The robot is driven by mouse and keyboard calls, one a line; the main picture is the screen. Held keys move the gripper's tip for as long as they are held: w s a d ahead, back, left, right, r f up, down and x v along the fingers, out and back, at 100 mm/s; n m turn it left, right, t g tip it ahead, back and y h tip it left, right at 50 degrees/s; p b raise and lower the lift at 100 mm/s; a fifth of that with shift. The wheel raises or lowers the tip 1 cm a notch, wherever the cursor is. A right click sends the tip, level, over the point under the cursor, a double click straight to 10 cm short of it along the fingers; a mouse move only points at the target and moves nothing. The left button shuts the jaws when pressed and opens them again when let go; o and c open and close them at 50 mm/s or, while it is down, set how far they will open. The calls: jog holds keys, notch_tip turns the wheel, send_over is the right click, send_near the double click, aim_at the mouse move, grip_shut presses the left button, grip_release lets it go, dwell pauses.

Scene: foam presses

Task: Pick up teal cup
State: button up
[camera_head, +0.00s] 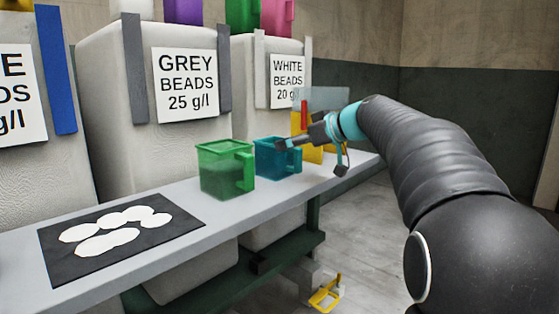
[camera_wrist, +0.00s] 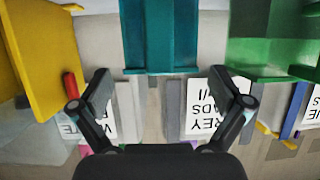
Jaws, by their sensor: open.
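The teal cup (camera_head: 272,160) stands upright on the grey shelf (camera_head: 190,235), right of the green cup (camera_head: 222,175), with its handle on the right. In the wrist view the teal cup (camera_wrist: 160,35) is at the top centre, beyond the fingertips and in line with the gap between them. My gripper (camera_head: 312,157) is at the right side of the teal cup, partly in front of it. In the wrist view my gripper (camera_wrist: 159,73) is open, with nothing between its fingers. Whether a finger touches the cup cannot be told.
The green cup (camera_wrist: 275,40) flanks the teal cup closely in the wrist view. A yellow container (camera_wrist: 42,55) with a red part is on the other side. A black mat (camera_head: 75,265) with white discs lies on the shelf. Large labelled bead bags stand behind.

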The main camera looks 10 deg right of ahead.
jog(key=p+x, duration=0.1)
jog(key=x, duration=0.4)
jog(key=shift+w+r, duration=0.1)
jog(key=shift+r, duration=0.05)
jog(key=c, duration=1)
